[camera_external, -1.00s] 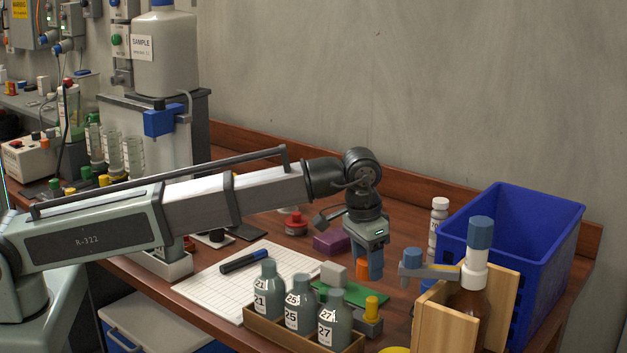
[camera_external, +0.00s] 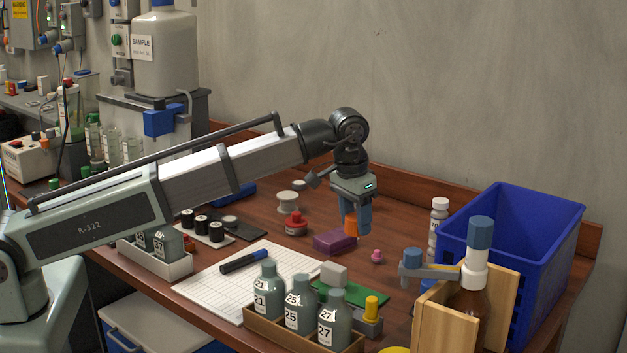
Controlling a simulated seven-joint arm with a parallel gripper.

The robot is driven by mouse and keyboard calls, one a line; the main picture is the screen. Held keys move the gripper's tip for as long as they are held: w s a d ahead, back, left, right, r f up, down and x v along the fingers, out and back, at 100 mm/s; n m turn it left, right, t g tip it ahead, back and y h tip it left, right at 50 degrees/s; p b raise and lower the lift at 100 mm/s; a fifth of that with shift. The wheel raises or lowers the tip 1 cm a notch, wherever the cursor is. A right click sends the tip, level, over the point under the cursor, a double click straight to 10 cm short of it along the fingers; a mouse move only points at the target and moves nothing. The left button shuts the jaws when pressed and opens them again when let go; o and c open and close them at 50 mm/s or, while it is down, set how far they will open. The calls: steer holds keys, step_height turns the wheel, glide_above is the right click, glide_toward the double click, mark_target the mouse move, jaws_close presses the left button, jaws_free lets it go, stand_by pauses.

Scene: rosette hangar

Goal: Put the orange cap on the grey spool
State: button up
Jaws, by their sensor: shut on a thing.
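My gripper (camera_external: 357,229) is shut on the orange cap (camera_external: 350,226) and holds it in the air, above and just right of a purple block. Its fingers partly cover the cap. The grey spool (camera_external: 288,202), pale and short with a wide flange, stands on the table towards the back, left of my gripper and apart from it. Its top looks bare.
A red round object (camera_external: 295,224) and the purple block (camera_external: 335,242) lie between spool and gripper. A pink knob (camera_external: 377,256) is nearby. A blue bin (camera_external: 540,205) stands at right. Bottles in a wooden tray (camera_external: 262,329) stand in front.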

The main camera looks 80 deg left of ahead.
steer(key=s+a+r+n, duration=0.1)
steer(key=s+a+n, duration=0.15)
steer(key=a, duration=0.75)
steer(key=s+a+n, duration=0.1)
steer(key=s+a, duration=0.2)
steer(key=a, duration=0.7)
step_height(320, 180, up, 3)
steer(key=m, duration=0.5)
glide_above(289, 194)
steer(key=shift+s+d+f, duration=0.1)
steer(key=shift+f, duration=2.45)
steer(key=shift+s+d+f, duration=0.1)
steer(key=shift+f, duration=2.4)
steer(key=o, duration=1)
steer(key=shift+f, duration=0.15)
step_height(289, 194, up, 12)
steer(key=s, duration=0.1)
steer(key=shift+s+d, duration=0.2)
steer(key=shift+d, duration=0.1)
